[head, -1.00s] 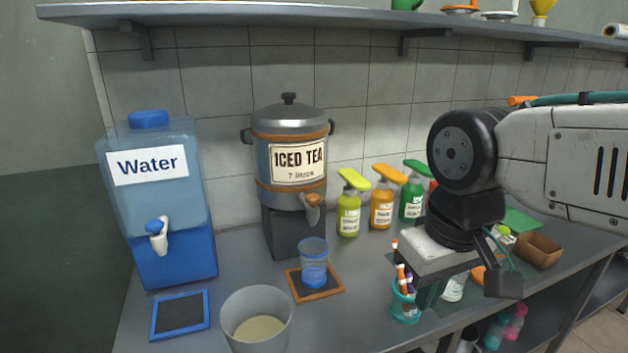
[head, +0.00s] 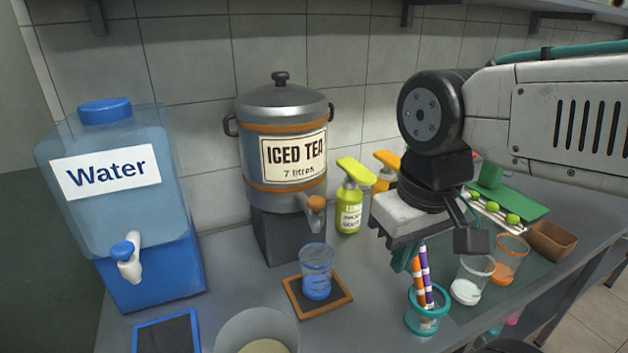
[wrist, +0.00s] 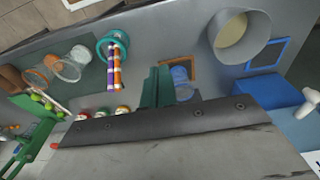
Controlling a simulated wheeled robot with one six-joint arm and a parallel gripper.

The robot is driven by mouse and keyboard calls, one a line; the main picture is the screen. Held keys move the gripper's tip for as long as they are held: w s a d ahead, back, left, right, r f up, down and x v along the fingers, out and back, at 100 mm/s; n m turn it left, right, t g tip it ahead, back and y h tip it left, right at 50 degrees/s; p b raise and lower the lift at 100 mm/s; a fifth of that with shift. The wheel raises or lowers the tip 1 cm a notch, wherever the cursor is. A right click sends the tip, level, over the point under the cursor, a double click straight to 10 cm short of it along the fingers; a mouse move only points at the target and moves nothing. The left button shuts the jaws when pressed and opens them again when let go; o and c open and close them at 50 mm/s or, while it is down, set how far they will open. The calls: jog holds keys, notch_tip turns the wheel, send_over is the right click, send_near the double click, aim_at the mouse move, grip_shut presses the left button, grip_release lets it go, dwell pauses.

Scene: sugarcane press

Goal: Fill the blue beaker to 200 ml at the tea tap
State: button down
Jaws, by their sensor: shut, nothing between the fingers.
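The clear blue beaker (head: 317,272) stands upright on a dark mat with an orange frame (head: 338,308), below and in front of the iced tea urn (head: 282,115). The urn's orange-brown tap (head: 316,204) is just above the beaker's rim. I see no tea stream, and the fill level cannot be read.
A water dispenser (head: 125,200) stands at left with a blue-framed mat (head: 166,336) before it. A grey bucket (head: 257,330) is at the front. A teal marker cup (head: 427,312), pump bottles (head: 350,205), and cups (head: 472,278) crowd the right side.

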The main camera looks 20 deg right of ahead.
jog(key=w+r, duration=0.7)
jog(key=w, duration=0.3)
notch_tip(320, 180, up, 3)
jog(key=g, duration=0.2)
send_over(317, 197)
jog(key=w, duration=0.1)
jog(key=shift+d, duration=0.1)
jog(key=shift+f, duration=0.1)
jog(key=f, duration=1)
jog(key=shift+s, duration=0.25)
jog(key=shift+f, duration=0.1)
jog(key=shift+s+f, duration=0.25)
jog(key=shift+f, duration=0.85)
dwell(3.3)
